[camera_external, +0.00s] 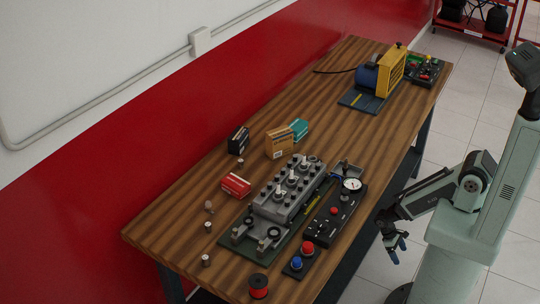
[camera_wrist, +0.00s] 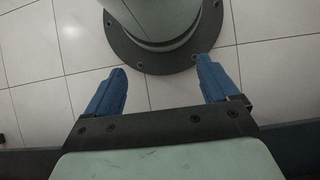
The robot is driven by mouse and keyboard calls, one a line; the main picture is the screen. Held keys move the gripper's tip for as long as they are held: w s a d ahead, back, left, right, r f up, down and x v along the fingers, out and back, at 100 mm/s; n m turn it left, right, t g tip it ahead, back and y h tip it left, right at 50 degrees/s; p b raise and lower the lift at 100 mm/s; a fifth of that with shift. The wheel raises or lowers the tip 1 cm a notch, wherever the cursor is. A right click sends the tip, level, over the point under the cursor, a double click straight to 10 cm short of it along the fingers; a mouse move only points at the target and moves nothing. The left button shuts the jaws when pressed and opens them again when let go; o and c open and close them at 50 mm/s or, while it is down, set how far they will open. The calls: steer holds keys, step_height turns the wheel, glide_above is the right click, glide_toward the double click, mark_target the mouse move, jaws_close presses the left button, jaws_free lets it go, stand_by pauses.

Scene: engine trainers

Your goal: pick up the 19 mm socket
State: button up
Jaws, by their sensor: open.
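Small metal pieces that look like sockets stand on the left part of the wooden table in the external view: one near the front (camera_external: 206,260), one behind it (camera_external: 208,227), and a small one by the black box (camera_external: 240,162). I cannot read any size, so I cannot tell which is the 19 mm socket. My gripper (camera_external: 396,246) hangs beside the table's right edge, away from these pieces. In the wrist view my gripper (camera_wrist: 161,75) has its blue fingers wide apart with nothing between them; only floor and my base show beyond.
A grey engine block (camera_external: 290,190) stands mid-table, with a black gauge panel (camera_external: 332,220) on its right. A red spool (camera_external: 258,286) is at the front. The table between the boxes and the yellow-blue machine (camera_external: 380,75) is clear.

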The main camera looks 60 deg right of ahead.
steer(key=c, duration=0.5)
steer(key=shift+c, duration=0.2)
